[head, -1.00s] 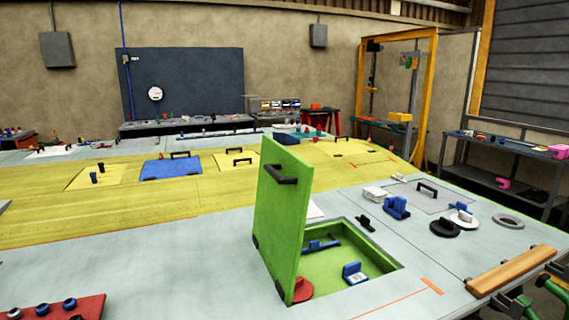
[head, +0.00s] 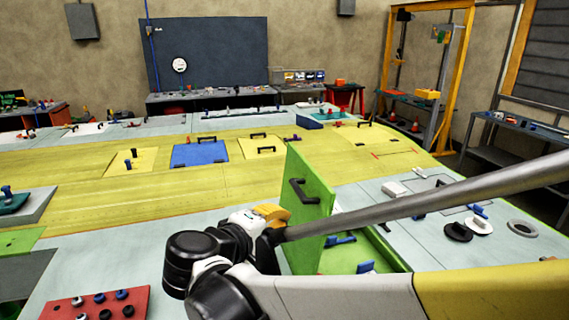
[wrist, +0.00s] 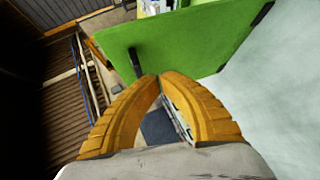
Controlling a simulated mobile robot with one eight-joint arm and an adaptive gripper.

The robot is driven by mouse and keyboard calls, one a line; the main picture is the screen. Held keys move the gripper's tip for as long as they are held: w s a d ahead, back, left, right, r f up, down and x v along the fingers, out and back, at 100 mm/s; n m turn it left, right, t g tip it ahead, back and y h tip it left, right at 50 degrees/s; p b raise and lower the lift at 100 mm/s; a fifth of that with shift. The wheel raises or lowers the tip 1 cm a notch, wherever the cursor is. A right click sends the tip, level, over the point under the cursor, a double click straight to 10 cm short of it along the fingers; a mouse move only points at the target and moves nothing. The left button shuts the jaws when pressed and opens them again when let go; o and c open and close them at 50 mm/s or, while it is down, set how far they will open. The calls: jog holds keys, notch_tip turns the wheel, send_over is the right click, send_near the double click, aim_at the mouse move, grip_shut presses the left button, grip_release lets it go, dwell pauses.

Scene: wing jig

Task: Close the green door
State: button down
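The green door (head: 314,190) stands open and upright at the left edge of its green-lined recess (head: 385,250) in the grey table top. Its black handle (head: 303,191) is on the face turned toward me. My gripper (head: 272,213) is beside that face, left of the door and lower than the handle. In the wrist view, the yellow fingertips (wrist: 158,77) meet, with nothing visible between them. The green door (wrist: 195,40) fills the view beyond them, and the dark handle (wrist: 135,63) shows just left of the tips. Contact with the door cannot be told. My arm hides part of the recess.
Blue parts (head: 341,239) lie in the recess. Black and white discs (head: 458,231) and a grey ring (head: 522,229) are on the table at right. A red board with knobs (head: 97,305) is at front left. A blue panel (head: 200,154) lies on the yellow surface behind.

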jog(key=a+r+n+t+p, duration=0.1)
jog(key=a+r+t+p, duration=0.2)
jog(key=a, duration=0.5)
jog(key=w+d+b, duration=0.2)
jog(key=w+d, duration=0.6)
jog(key=d, duration=0.1)
jog(key=shift+w+f+h, duration=0.15)
jog(key=shift+w+h, duration=0.2)
jog(key=shift+h, duration=0.05)
jog(key=shift+d+g, duration=0.25)
jog(key=shift+g, duration=0.05)
